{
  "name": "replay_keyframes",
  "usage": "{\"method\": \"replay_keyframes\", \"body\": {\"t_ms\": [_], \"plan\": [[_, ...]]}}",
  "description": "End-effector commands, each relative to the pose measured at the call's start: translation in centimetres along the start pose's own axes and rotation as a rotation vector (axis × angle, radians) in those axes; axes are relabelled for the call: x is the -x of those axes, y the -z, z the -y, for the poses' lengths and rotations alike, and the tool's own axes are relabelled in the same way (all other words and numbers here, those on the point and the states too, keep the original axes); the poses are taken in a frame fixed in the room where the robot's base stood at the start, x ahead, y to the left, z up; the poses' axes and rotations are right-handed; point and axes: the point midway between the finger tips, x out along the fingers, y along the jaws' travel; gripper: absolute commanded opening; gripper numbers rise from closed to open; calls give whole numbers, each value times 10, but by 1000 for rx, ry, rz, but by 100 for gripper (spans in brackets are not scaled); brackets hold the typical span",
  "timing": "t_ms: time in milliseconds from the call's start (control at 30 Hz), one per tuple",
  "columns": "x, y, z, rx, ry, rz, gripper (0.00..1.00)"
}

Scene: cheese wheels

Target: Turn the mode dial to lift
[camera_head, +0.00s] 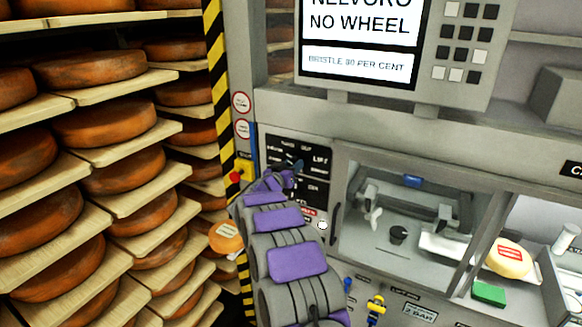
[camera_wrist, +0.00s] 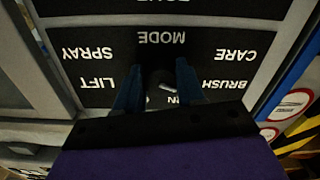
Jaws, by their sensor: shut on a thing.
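In the wrist view the black mode panel (camera_wrist: 225,45) shows upside down, with the labels MODE, CARE, BRUSH, SPRAY and LIFT. The LIFT label (camera_wrist: 96,83) is at the left and BRUSH at the right. My gripper (camera_wrist: 157,78) has its two blue fingers on either side of the dark mode dial (camera_wrist: 158,75) and is shut on it. The fingers and gripper body hide much of the dial and a lower label; I cannot tell for certain where its pointer aims. In the head view my gripper (camera_head: 291,174) reaches the black panel, and my purple-and-grey arm covers its lower left.
A screen (camera_head: 362,30) above reads NO WHEEL. A red button on a yellow box (camera_head: 243,172) sits just left of the panel. Shelves of cheese wheels (camera_head: 105,120) fill the left.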

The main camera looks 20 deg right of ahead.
Motion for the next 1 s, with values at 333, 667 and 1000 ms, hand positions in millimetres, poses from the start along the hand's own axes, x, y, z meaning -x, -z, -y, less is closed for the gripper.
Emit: {"method": "replay_keyframes", "body": {"t_ms": [333, 667, 1000], "plan": [[3, 2, 2, -6, 4, -3, 8], [5, 2, 3, -34, 5, -4, 8], [7, 2, 5, -202, 7, -4, 8]]}}
